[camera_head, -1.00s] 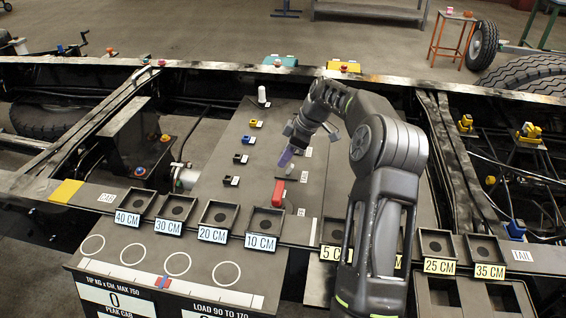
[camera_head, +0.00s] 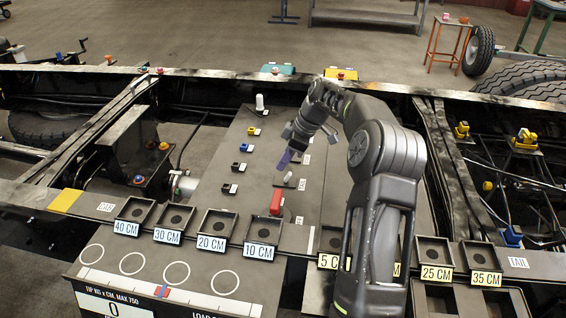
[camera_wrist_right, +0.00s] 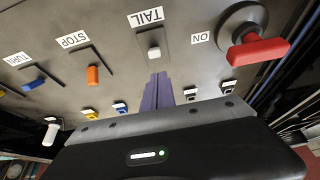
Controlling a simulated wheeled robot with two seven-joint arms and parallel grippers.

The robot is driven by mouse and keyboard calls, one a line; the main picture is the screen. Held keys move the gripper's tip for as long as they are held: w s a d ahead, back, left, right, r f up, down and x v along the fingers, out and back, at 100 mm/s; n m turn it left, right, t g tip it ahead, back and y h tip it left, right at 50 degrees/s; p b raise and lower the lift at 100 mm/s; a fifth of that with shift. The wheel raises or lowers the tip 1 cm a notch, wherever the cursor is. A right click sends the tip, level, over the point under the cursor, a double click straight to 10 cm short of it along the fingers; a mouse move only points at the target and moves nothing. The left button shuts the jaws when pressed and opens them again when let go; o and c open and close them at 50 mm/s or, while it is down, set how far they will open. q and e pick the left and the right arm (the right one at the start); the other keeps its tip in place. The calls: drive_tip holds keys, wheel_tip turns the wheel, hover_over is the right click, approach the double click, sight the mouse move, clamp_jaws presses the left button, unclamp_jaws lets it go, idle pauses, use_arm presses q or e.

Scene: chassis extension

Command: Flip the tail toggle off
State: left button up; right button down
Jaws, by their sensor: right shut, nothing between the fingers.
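The tail toggle is a small white knob (camera_wrist_right: 154,52) on a dark plate below the TAIL label (camera_wrist_right: 145,17) in the right wrist view. It also shows as a small pale peg (camera_head: 288,177) in the head view. My right gripper (camera_wrist_right: 157,78) is shut and empty, its purple fingers together. In the wrist view the fingertips appear just below the knob; contact cannot be told. In the head view the right gripper (camera_head: 283,162) hangs over the panel, just above the peg in the picture. My left gripper is out of view.
A red lever (camera_wrist_right: 258,52) on a round base, by an ON label, stands right of the toggle. An orange STOP toggle (camera_wrist_right: 93,75) and a blue TURN toggle (camera_wrist_right: 34,84) lie left. Labelled square trays (camera_head: 263,230) line the front beam. A white post (camera_head: 260,102) stands farther back.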

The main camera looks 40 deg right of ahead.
drive_tip(key=v, duration=0.7)
drive_tip(key=shift+r+b, duration=0.2)
drive_tip(key=shift+b, duration=0.15)
drive_tip(key=shift+d, duration=0.1)
